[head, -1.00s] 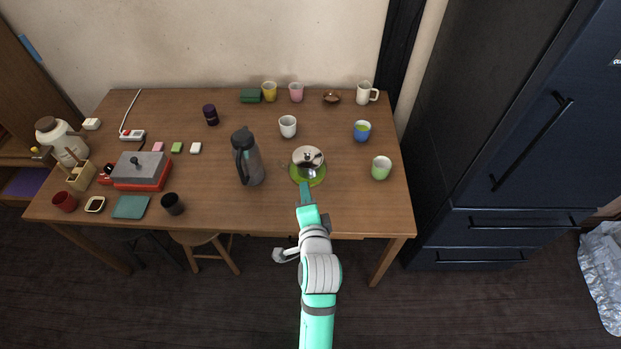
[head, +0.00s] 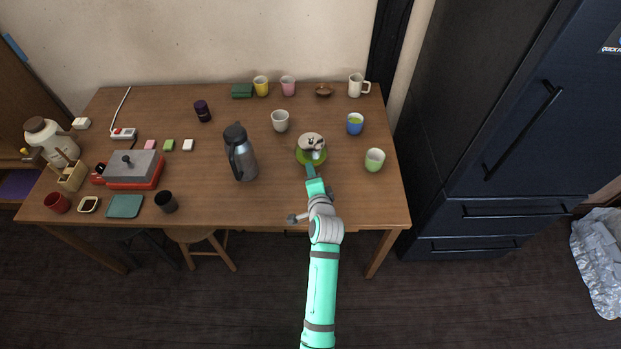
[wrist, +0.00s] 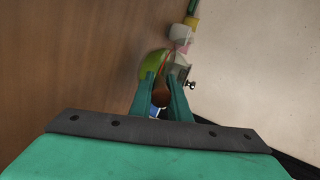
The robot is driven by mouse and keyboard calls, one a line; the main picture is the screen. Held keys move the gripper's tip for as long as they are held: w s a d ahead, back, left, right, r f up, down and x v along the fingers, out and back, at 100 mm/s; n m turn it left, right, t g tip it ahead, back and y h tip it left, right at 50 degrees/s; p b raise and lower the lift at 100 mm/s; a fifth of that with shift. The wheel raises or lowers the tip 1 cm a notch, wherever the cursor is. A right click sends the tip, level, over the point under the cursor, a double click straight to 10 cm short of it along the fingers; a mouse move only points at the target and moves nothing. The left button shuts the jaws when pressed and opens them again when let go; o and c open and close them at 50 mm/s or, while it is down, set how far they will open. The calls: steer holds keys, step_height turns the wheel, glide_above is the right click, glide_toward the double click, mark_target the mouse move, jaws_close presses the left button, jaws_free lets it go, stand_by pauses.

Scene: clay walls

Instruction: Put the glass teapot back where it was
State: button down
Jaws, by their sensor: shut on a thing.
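The glass teapot (head: 312,141) has a shiny metal lid and a green round lower part (head: 312,158). It appears upright over the right half of the table. My gripper (head: 311,170) reaches it from the front. In the wrist view, my gripper (wrist: 163,88) is shut on its brown handle (wrist: 162,93), with the green part (wrist: 153,66) beyond the fingers and the lid knob (wrist: 192,85) to the right. I cannot tell whether the teapot touches the table.
On the wooden table (head: 270,200), a dark carafe (head: 241,158) stands left of the teapot. A white cup (head: 280,121) is behind left, a blue cup (head: 355,124) behind right, a green-white cup (head: 375,160) to the right. The front right tabletop is clear.

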steer(key=shift+f, duration=1.3)
steer(key=c, duration=1.7)
jaws_free()
steer(key=shift+s+f, duration=0.1)
steer(key=shift+f, duration=0.05)
steer(key=shift+o, duration=0.2)
